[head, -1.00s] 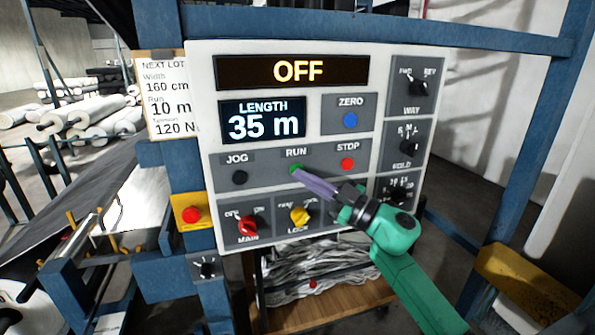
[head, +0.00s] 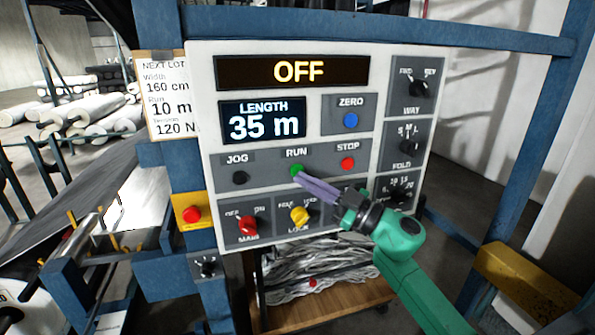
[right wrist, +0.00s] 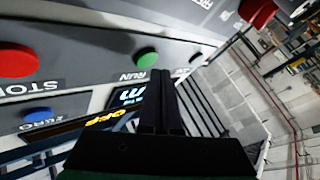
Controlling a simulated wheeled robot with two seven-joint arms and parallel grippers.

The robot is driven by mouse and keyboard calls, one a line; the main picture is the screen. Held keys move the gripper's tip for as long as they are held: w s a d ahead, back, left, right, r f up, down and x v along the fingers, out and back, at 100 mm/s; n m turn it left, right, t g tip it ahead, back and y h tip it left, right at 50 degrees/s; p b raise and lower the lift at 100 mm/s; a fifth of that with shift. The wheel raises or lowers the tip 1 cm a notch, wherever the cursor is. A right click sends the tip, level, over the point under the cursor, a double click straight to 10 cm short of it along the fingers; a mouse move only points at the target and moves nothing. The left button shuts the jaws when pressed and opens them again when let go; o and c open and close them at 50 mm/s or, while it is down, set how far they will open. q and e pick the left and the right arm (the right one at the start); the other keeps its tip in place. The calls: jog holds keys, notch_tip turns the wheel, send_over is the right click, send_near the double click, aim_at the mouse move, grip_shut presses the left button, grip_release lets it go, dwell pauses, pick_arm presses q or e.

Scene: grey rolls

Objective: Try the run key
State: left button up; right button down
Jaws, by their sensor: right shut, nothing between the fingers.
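The control panel (head: 262,146) fills the middle of the head view. Its green RUN key (head: 297,170) sits between the black JOG key (head: 240,178) and the red STOP key (head: 348,163). The top display (head: 291,71) reads OFF; the length display (head: 262,119) reads 35 m. The red MAIN knob (head: 248,226) and yellow LOCK knob (head: 299,215) are below. My right gripper (head: 301,179) is shut and empty, its tips just at the lower right of RUN. In the right wrist view the RUN key (right wrist: 146,57) shows beside the dark fingers (right wrist: 161,75); contact cannot be told. My left gripper is out of view.
The WAY (head: 418,88), FOLD (head: 409,146) and lower right knobs are on the panel's right side. A red button on a yellow box (head: 191,214) is at lower left. A NEXT LOT card (head: 169,97) reads 10 m. Blue frame posts surround the panel.

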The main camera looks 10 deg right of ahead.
jog(key=s, duration=0.5)
jog(key=shift+d, duration=0.15)
dwell(0.5)
